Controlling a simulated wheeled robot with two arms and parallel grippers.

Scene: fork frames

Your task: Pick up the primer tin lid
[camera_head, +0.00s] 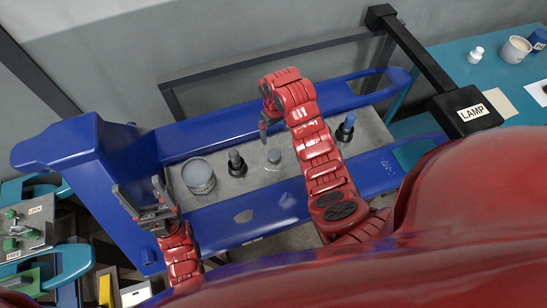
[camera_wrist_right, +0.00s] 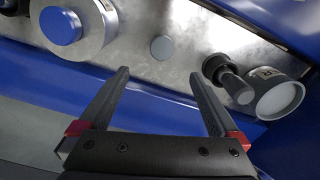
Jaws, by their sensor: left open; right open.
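A round grey tin (camera_head: 198,178) with a paler top stands at the left end of the grey board. A labelled tin with a pale round top (camera_wrist_right: 279,98), apparently the same one, shows at the right in the right wrist view. I cannot tell whether its top is a separate lid. My left gripper (camera_head: 139,190) is open and empty, left of this tin and apart from it. My right gripper (camera_head: 265,118) is open over the back side of the board, to the right of the tin. Its fingers (camera_wrist_right: 160,76) hold nothing in the right wrist view.
A black bottle-like item (camera_head: 237,164) and a small grey knob (camera_head: 273,156) stand right of the tin. A blue frame (camera_head: 235,128) surrounds the board. A black lamp post (camera_head: 415,45) rises behind at right.

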